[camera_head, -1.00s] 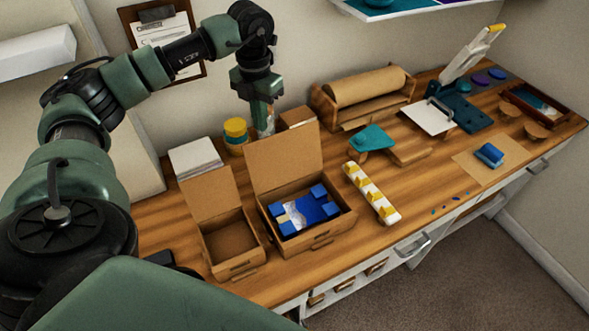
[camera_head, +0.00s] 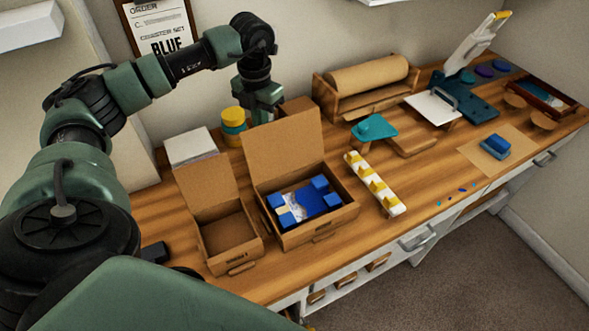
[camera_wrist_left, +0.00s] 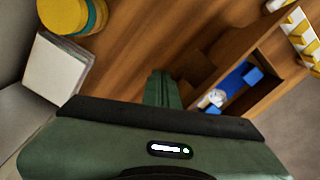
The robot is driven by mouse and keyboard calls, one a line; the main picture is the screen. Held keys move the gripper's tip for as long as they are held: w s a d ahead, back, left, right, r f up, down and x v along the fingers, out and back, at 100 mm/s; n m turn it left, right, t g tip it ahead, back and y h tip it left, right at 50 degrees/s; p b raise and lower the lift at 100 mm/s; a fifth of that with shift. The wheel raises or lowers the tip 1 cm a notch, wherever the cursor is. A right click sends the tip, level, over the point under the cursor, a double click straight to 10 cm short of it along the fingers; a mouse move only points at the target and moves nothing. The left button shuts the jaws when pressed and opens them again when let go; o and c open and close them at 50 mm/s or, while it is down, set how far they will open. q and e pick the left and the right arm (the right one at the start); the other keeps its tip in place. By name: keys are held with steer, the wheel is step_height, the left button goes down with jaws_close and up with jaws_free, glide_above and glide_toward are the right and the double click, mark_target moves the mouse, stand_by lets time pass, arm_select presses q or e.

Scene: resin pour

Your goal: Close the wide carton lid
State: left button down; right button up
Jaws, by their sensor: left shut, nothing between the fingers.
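The wide carton (camera_head: 331,222) stands on the bench with its lid (camera_head: 281,150) raised upright at the back. Inside it lies a blue set with a pale label (camera_head: 309,199); the open carton with blue contents also shows in the left wrist view (camera_wrist_left: 238,84). My left gripper (camera_head: 263,117) is just behind the lid's upper left part, fingers pointing down, with the lower fingers partly hidden. Its shut, empty fingers show in the left wrist view (camera_wrist_left: 158,86). I cannot tell whether they touch the lid. My right gripper is not in view.
A narrower open carton (camera_head: 228,237) stands close on the left. A yellow-and-teal jar (camera_head: 233,125) and white stack (camera_head: 192,147) are behind it. A white strip with yellow pieces (camera_head: 375,183) lies right of the wide carton. A paper roll (camera_head: 366,82) stands farther back.

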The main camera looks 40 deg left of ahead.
arm_select(q)
steer(key=shift+s+d+p, duration=0.1)
steer(key=shift+s+d, duration=0.6)
steer(key=shift+d, duration=0.65)
steer(key=shift+s+d+p, duration=0.15)
steer(key=shift+s+d, duration=0.5)
steer(key=shift+d, duration=0.65)
steer(key=shift+s+d+p, duration=0.1)
steer(key=shift+s+d, duration=0.6)
steer(key=shift+d, duration=0.65)
steer(key=shift+r, duration=0.1)
step_height(320, 180, up, 9)
steer(key=p, duration=0.6)
steer(key=shift+a, duration=0.15)
